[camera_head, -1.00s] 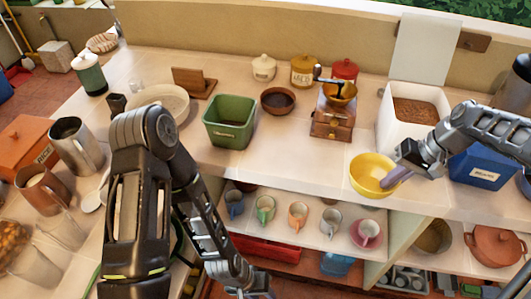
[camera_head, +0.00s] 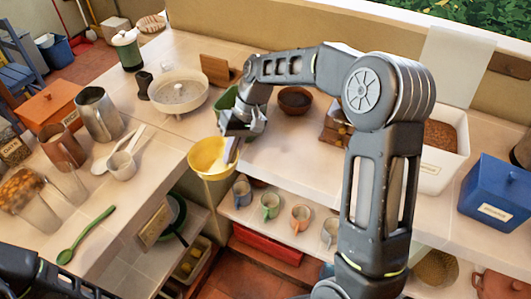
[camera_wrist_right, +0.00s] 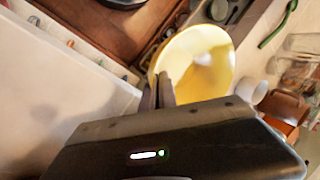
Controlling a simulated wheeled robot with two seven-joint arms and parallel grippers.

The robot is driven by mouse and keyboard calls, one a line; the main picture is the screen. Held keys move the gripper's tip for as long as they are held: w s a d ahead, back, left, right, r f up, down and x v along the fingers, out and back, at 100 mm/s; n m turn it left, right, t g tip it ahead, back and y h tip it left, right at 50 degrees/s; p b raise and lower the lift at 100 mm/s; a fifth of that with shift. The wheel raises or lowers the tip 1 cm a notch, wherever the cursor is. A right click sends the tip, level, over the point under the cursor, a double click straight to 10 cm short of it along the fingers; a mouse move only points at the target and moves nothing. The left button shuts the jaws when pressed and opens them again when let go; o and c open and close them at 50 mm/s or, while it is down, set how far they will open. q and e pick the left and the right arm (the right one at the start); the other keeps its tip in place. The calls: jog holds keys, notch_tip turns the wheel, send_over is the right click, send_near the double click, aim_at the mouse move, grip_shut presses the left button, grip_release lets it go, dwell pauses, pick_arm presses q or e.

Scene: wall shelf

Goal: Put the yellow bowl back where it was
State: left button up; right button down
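The yellow bowl (camera_head: 207,160) is in the head view, above the inner corner where the left counter meets the back counter. It also shows in the right wrist view (camera_wrist_right: 205,65), with its inside visible. My right gripper (camera_head: 232,150) is shut on the rim at the bowl's right side and holds it up. Its dark fingers (camera_wrist_right: 158,94) pinch the rim in the right wrist view. The bowl looks roughly level in the head view. My left gripper is out of view; only part of my left arm shows at the lower left.
A small white cup (camera_head: 122,165), glasses and a green spoon (camera_head: 85,236) are on the left counter. Several mugs stand on the shelf below. My right arm hides much of the back counter, including most of the green bin (camera_head: 228,100).

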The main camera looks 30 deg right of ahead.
jog(key=shift+w+a, duration=0.1)
jog(key=shift+a, duration=0.15)
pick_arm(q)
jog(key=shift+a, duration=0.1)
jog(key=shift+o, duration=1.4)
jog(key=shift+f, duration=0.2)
pick_arm(e)
jog(key=shift+d+r, duration=0.1)
jog(key=shift+d, duration=0.25)
pick_arm(q)
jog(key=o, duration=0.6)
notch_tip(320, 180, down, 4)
jog(key=b, duration=0.4)
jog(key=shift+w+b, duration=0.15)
jog(key=shift+b, duration=0.25)
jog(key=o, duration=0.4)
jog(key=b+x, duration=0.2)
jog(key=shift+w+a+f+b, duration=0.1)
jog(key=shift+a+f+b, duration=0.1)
jog(key=shift+b, duration=0.1)
pick_arm(e)
jog(key=s+d+r+m+t+h, duration=0.2)
jog(key=s+d+r+m, duration=0.1)
jog(key=d+m, duration=0.5)
jog(key=s+d+r+m+t+h, duration=0.2)
jog(key=s+d+r+m, duration=0.1)
jog(key=d+m, duration=0.6)
jog(key=shift+s+d+r+t+h, duration=0.3)
jog(key=shift+s+d, duration=0.1)
jog(key=shift+s, duration=0.2)
